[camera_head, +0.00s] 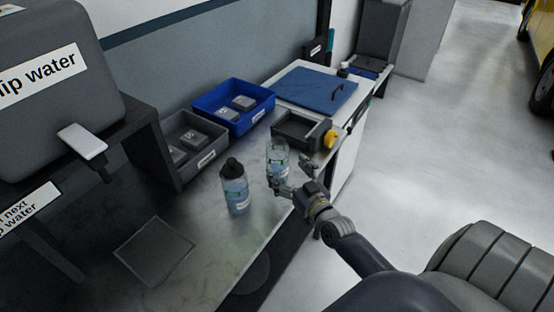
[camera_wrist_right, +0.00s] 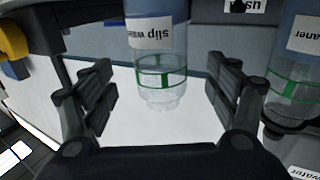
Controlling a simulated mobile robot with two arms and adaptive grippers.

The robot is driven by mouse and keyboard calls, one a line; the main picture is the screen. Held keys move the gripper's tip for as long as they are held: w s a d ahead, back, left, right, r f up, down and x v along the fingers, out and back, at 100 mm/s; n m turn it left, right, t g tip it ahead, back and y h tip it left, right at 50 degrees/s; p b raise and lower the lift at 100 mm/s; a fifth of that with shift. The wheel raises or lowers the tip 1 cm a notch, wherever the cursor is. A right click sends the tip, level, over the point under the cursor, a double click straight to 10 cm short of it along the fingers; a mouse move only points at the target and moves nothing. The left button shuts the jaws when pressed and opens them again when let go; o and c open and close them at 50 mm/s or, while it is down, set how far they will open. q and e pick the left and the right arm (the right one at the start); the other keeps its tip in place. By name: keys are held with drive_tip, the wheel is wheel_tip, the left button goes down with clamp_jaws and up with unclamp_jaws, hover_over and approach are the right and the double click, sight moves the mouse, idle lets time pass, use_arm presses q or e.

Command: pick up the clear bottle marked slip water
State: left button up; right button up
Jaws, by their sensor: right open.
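The clear bottle marked slip water (camera_wrist_right: 162,62) appears in the right wrist view between the fingers of my right gripper (camera_head: 291,177), with a gap on each side. Its label reads upside down there, and green lines ring its clear part. In the head view this bottle (camera_head: 278,152) stands upright on the bench, its lower part partly covered by my right gripper. My right gripper is open, holds nothing and reaches in from the bench's front edge. My left gripper is out of view.
A similar bottle with a black top (camera_head: 235,187) stands close by on the left; its label ends in "aner" in the wrist view (camera_wrist_right: 296,75). A grey tank (camera_head: 60,110) stands left.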

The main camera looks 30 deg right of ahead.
drive_tip(key=shift+w+f, duration=0.15)
drive_tip(key=shift+w, duration=0.55)
drive_tip(key=shift+w+d, duration=0.1)
drive_tip(key=shift+w, duration=0.15)
drive_tip(key=w, duration=0.4)
drive_tip(key=shift+w+d+p, duration=0.15)
drive_tip(key=shift+w+p, duration=0.1)
drive_tip(key=shift+p, duration=0.15)
drive_tip(key=c, duration=0.9)
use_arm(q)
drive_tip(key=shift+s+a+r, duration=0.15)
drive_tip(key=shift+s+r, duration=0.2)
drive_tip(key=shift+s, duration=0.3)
use_arm(e)
drive_tip(key=c, duration=0.3)
